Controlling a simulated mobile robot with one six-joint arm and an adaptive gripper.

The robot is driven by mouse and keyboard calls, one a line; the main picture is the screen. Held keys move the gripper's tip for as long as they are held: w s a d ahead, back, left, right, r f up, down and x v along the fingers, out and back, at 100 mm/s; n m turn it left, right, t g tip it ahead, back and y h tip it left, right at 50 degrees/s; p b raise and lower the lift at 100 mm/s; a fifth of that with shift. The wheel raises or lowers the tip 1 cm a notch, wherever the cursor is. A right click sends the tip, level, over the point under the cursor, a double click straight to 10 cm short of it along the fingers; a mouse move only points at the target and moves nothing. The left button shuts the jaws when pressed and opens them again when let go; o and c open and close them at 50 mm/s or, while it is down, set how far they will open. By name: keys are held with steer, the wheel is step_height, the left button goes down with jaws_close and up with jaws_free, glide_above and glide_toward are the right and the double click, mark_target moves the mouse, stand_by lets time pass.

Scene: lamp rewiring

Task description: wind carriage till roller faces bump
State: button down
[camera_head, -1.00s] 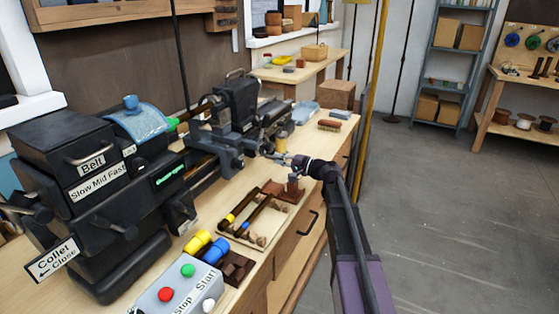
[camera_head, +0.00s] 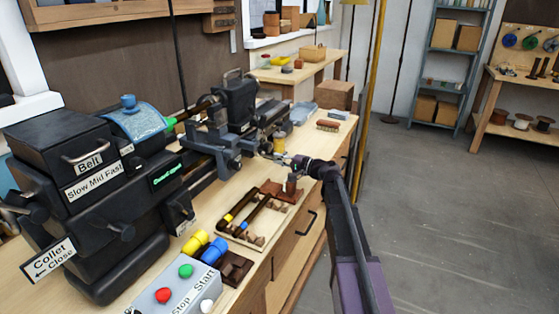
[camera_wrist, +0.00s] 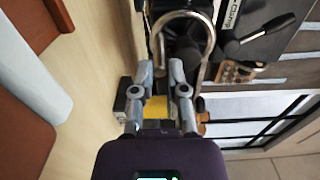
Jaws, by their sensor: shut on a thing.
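The dark lathe carriage (camera_head: 216,148) sits on the bed between the headstock (camera_head: 75,200) and the tailstock (camera_head: 238,100). A work end with a green tip (camera_head: 171,124) sticks out of the headstock. The roller is too small to pick out, and I cannot tell whether it touches anything. My gripper (camera_head: 283,159) is to the right of the carriage, at the front of the lathe. In the wrist view its two fingers (camera_wrist: 161,76) are closed in on a dark part beside a curved metal bar (camera_wrist: 184,20); the part's exact shape is mostly hidden.
A tool tray (camera_head: 262,240) lies on the bench before the lathe. A control box with red and green buttons (camera_head: 175,293) stands at the near edge, with yellow and blue cylinders (camera_head: 196,241) behind it. A brush (camera_head: 328,125) lies farther back. The floor at right is clear.

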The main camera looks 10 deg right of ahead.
steer(key=shift+w+d, duration=0.1)
steer(key=shift+w+d+f, duration=0.15)
steer(key=shift+w+d, duration=0.15)
steer(key=shift+w, duration=0.2)
steer(key=shift+w+d, duration=0.3)
steer(key=shift+w, duration=0.05)
stand_by(0.6)
steer(key=shift+w+d+r, duration=0.2)
steer(key=shift+w+r, duration=0.2)
steer(key=shift+p, duration=0.35)
